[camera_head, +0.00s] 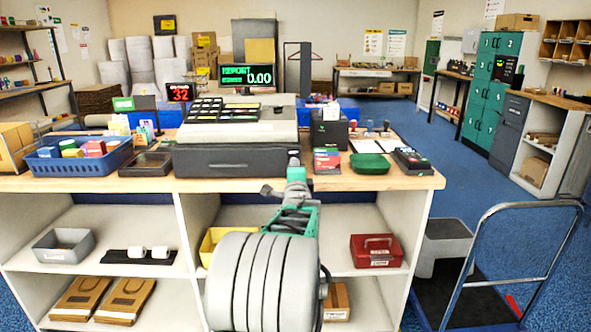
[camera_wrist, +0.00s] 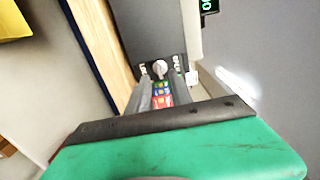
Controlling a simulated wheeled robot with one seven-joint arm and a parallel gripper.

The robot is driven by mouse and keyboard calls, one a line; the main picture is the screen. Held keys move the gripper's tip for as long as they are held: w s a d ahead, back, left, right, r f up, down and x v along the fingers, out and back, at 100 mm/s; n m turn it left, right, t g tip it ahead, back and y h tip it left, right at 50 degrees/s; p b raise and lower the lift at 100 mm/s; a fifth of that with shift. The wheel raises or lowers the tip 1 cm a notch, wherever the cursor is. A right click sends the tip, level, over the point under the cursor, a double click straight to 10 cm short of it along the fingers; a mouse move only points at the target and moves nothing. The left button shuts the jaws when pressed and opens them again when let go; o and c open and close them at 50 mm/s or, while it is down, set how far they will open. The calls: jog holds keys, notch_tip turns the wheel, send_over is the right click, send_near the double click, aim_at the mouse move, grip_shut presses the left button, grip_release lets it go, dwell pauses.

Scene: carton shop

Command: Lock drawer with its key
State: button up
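The dark cash drawer (camera_head: 235,161) sits on the counter under the register, and its front looks closed. In the wrist view the dark drawer front (camera_wrist: 150,25) carries a round silver lock or key head (camera_wrist: 160,66). Small white markings flank it, too small to read. My gripper (camera_wrist: 159,80) points at this front, its two grey fingers apart, with the silver piece just beyond and between the tips. I see no finger contact with it. In the head view my gripper (camera_head: 295,163) is at the drawer's right end, partly hidden by my arm.
The wooden counter (camera_head: 420,180) carries a blue basket (camera_head: 80,163) and a black tray (camera_head: 146,164) to the left. A colourful box (camera_head: 327,161), a green bowl (camera_head: 370,164) and a card terminal (camera_head: 411,161) stand right of my gripper. A trolley (camera_head: 480,295) is on the floor at right.

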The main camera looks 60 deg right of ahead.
jog(key=v, duration=0.6)
